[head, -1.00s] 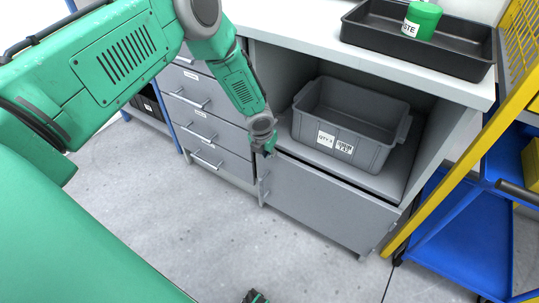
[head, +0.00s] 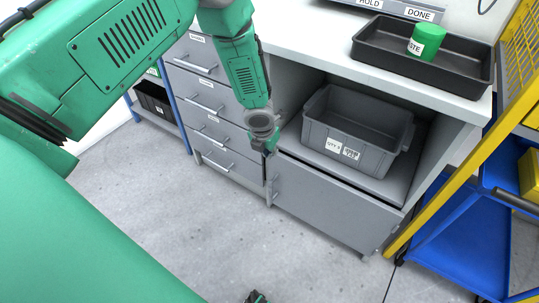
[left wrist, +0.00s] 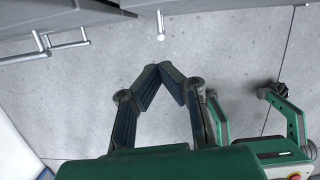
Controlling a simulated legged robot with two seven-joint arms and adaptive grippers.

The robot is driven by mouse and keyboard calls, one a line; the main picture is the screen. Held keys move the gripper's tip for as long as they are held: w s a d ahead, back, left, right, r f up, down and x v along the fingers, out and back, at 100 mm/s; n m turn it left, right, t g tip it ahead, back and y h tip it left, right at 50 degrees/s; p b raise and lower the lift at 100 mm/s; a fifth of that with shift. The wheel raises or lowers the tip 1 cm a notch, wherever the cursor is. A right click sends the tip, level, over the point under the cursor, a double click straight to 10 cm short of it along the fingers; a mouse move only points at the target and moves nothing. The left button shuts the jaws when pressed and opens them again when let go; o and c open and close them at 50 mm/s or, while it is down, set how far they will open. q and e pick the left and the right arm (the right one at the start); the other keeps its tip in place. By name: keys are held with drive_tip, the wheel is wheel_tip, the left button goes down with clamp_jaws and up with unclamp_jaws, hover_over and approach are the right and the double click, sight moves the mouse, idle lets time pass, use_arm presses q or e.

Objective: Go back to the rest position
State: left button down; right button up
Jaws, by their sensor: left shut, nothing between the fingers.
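My left gripper (head: 266,147) hangs at the end of my green left arm in the head view. It is in front of the grey cabinet, beside the left end of the open shelf. In the left wrist view its two dark fingers (left wrist: 160,68) meet at the tips over the grey floor, with nothing between them.
The cabinet's drawers (head: 205,95) stand left of the gripper, with protruding handles. A grey bin (head: 385,162) sits on the open shelf above a closed door (head: 330,205). A blue cart (head: 455,240) stands right. Front floor is mostly clear.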

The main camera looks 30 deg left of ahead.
use_arm(q)
drive_tip(key=s+d+n+g+h+p, duration=0.15)
drive_tip(key=s+d+n, duration=0.25)
drive_tip(key=s+n, duration=0.55)
drive_tip(key=s+d+n+h+p, duration=0.15)
drive_tip(key=s+d+n, duration=0.25)
drive_tip(key=s+n, duration=0.55)
drive_tip(key=s+a+r+n+y+p, duration=0.1)
drive_tip(key=s+r+n, duration=0.1)
drive_tip(key=s+n, duration=0.4)
drive_tip(key=s+a+r+n+y+p, duration=0.1)
drive_tip(key=s+a+r+n+p, duration=0.1)
drive_tip(key=s+n, duration=0.5)
drive_tip(key=r+n, duration=0.1)
drive_tip(key=n, duration=0.1)
drive_tip(key=shift+s+a+r+n+y, duration=0.2)
drive_tip(key=shift+s+r+n+y, duration=0.1)
drive_tip(key=shift+y, duration=0.1)
drive_tip(key=shift+w+g, duration=0.1)
drive_tip(key=shift+g, duration=0.15)
